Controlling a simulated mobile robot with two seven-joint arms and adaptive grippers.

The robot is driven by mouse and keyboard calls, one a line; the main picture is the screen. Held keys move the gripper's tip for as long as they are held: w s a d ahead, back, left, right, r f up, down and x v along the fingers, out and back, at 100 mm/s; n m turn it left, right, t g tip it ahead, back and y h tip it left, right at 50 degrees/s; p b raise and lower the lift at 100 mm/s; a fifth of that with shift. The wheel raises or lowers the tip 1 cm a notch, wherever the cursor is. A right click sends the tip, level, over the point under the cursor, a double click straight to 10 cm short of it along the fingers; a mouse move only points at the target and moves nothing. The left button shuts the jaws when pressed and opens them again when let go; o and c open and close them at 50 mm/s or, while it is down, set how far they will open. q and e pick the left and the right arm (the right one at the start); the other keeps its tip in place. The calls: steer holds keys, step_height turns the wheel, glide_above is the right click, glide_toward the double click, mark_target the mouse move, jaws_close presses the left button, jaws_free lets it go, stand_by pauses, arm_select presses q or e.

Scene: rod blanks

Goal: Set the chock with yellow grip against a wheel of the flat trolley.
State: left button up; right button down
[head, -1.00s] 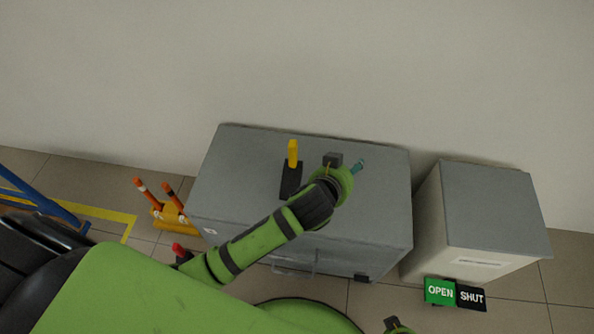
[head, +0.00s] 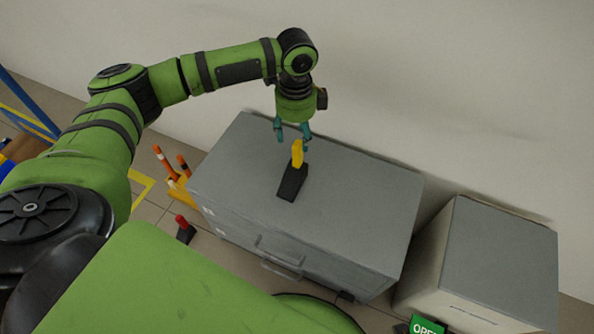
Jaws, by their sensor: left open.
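The chock with yellow grip (head: 291,184) is a black wedge with an upright yellow handle, standing on top of a grey cabinet. My left gripper (head: 293,139) points down just above the yellow handle, its teal fingers open. The handle's top shows between the fingertips in the picture, closer to the right one. I cannot tell whether the fingers are around it. No wheel of the flat trolley can be made out; a blue frame (head: 28,103) at the left edge may belong to it. My right gripper is not in view.
The grey cabinet (head: 355,190) stands near the wall, its top otherwise clear. A lower grey-topped cabinet (head: 505,245) is to the right. A red-gripped chock (head: 184,230) and orange posts on a yellow base (head: 181,190) stand on the floor at left. A green OPEN sign (head: 427,326) is at the bottom.

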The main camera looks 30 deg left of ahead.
mark_target(298, 143)
arm_select(q)
steer(key=f, duration=0.1)
steer(key=f+b, duration=0.1)
steer(key=f, duration=0.3)
steer(key=shift+w, duration=0.35)
steer(key=shift+f, duration=0.2)
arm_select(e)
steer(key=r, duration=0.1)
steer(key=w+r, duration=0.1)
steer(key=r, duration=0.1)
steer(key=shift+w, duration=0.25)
arm_select(q)
steer(key=shift+d, duration=0.1)
jaws_close()
